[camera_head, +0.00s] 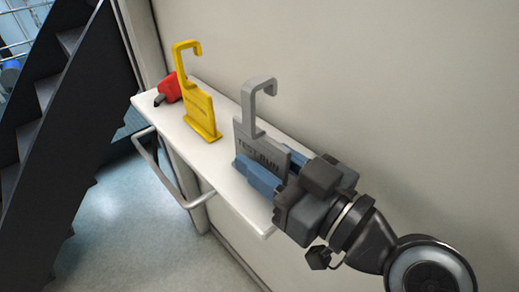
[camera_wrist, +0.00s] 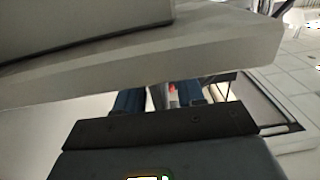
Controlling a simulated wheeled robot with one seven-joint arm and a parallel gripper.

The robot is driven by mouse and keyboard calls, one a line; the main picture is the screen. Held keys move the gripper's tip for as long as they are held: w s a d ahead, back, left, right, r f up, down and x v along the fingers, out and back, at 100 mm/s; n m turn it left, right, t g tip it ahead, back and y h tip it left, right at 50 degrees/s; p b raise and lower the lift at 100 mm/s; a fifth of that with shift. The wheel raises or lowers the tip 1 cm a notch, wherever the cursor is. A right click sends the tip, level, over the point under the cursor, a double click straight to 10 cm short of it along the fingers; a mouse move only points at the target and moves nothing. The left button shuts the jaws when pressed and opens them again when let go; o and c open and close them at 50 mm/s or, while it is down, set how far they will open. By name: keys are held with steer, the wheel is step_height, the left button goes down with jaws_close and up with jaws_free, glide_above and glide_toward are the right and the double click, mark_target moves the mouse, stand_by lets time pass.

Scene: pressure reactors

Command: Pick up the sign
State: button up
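The grey sign (camera_head: 262,146), marked "TEST RUN" and with a hook on top, stands upright on the white shelf (camera_head: 221,167). My gripper (camera_head: 275,168) reaches in from the right at the sign's lower part, with one blue finger in front of it and one behind. The fingers look apart, with a gap between them in the wrist view (camera_wrist: 160,100). A large pale grey slab (camera_wrist: 120,62) fills the top of that view, probably the sign and its base, and hides the fingertips. Contact with the sign cannot be told.
A yellow hooked sign (camera_head: 197,108) stands further left on the shelf, and a red object (camera_head: 169,88) lies at its far end. A metal rail (camera_head: 160,172) runs along the shelf's front. The wall rises close behind. Dark stairs (camera_head: 60,130) stand at the left.

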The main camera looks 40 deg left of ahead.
mark_target(271, 139)
jaws_close()
stand_by(0.6)
steer(key=shift+r, duration=0.5)
steer(key=r, duration=0.3)
steer(key=shift+d+r, duration=0.25)
steer(key=shift+d, duration=0.05)
steer(key=s+d+r+b, duration=0.1)
steer(key=s+d+r, duration=0.3)
steer(key=d, duration=0.6)
step_height(271, 139, up, 2)
steer(key=shift+d+r, duration=0.25)
